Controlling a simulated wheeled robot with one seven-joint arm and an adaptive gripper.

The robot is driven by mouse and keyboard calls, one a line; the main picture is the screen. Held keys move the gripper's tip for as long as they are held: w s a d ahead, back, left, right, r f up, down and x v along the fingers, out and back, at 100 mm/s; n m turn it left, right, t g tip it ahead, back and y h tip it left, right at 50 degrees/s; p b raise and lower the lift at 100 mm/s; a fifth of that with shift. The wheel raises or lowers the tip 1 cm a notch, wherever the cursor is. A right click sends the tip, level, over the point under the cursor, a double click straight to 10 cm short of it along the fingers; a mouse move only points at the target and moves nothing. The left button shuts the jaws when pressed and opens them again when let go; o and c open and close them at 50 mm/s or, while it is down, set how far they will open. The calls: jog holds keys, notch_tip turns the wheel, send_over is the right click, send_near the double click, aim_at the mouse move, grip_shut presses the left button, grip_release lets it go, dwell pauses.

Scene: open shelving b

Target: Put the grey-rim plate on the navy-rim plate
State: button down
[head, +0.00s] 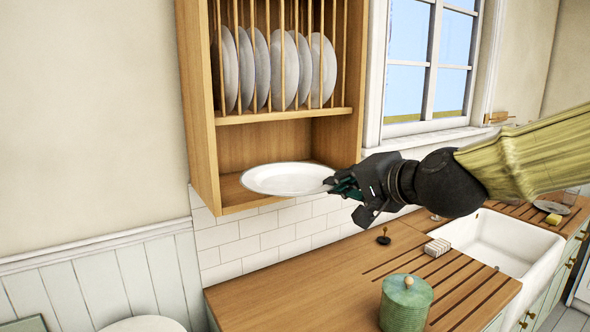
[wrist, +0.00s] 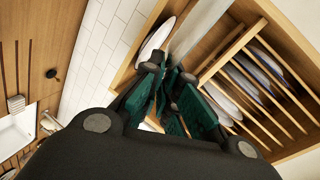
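A white plate (head: 288,179), which looks like the grey-rim plate, is level at the open lower compartment of the wooden wall rack. My gripper (head: 343,187) is shut on its right edge. In the wrist view the fingers (wrist: 168,92) pinch a pale strip (wrist: 198,30), the held plate nearly edge-on. Another plate (wrist: 155,40) shows beside it in the wrist view, within the rack's lower part. It may be the navy-rim plate; its rim colour is unclear. The head view does not show it clearly; the held plate covers that area.
Several plates (head: 262,68) stand behind wooden bars in the upper rack (head: 193,100). The rack's side panel and divider board are close to the held plate. Below lies a wooden counter (head: 270,290) with a green lidded jar (head: 406,304) and a white sink (head: 500,240).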

jog(key=w+a+f+p, duration=0.1)
jog(key=w+f, duration=0.1)
jog(key=w, duration=0.6)
jog(key=w+f+p, duration=0.1)
jog(key=w+f, duration=0.1)
jog(key=w, duration=0.6)
jog(key=shift+a+f+p, duration=0.3)
jog(key=shift+a+p, duration=0.1)
jog(key=shift+f+b, duration=0.3)
jog(key=shift+f, duration=0.1)
jog(key=shift+f, duration=0.15)
jog(key=c, duration=1.6)
grip_release()
jog(key=shift+c, duration=0.2)
